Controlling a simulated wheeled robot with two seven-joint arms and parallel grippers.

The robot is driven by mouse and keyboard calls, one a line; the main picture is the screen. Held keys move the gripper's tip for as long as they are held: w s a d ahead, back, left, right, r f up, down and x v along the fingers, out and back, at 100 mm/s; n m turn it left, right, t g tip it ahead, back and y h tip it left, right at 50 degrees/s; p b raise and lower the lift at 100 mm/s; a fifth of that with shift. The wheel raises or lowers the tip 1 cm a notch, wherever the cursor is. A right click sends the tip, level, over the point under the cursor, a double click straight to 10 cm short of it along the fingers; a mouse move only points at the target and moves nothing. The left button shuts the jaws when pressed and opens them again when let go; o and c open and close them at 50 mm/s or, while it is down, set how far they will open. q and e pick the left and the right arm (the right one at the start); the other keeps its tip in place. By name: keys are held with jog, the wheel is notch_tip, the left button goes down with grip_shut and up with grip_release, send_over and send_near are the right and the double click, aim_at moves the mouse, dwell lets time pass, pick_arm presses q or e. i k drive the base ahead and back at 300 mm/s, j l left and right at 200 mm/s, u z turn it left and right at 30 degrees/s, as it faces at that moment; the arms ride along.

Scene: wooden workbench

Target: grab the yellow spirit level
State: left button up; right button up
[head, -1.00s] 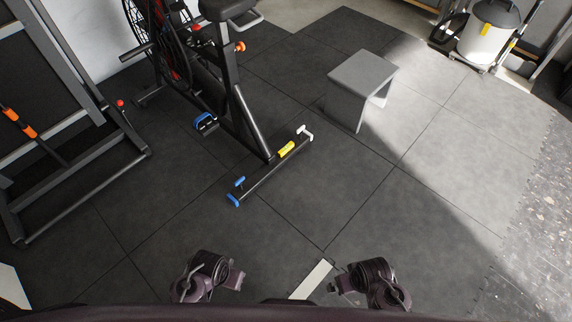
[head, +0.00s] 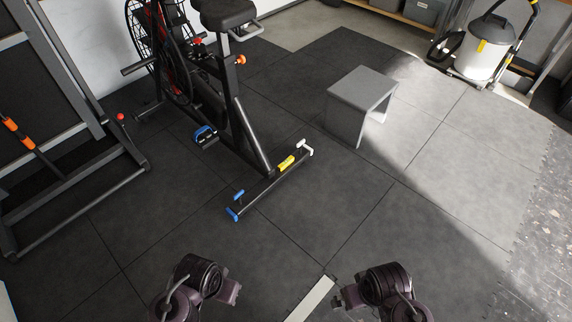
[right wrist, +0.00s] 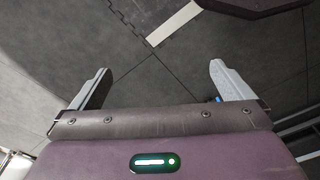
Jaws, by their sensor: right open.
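The yellow spirit level (head: 286,162) is small in the head view. It lies along the black foot bar of the exercise bike, near the white end piece; I cannot tell whether it rests on the bar or beside it. My left gripper (head: 232,291) is low in the head view, well short of the level, and its jaws cannot be made out. My right gripper (head: 338,299) is at lower right of centre, also far from the level. In the right wrist view the right gripper (right wrist: 159,66) has its two grey fingers wide apart with nothing between them.
The exercise bike (head: 243,125) stands behind the level, with its blue-capped bar end (head: 233,213) nearer me. A grey stool (head: 348,111) stands to the right. A black rack (head: 75,140) is at left, and a vacuum cleaner (head: 481,58) at back right.

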aim_at(281, 166)
jog(key=i+l+u, duration=0.5)
jog(key=i, duration=0.35)
jog(key=i+l+u, duration=0.5)
jog(key=i+l, duration=0.15)
jog(key=i, duration=0.15)
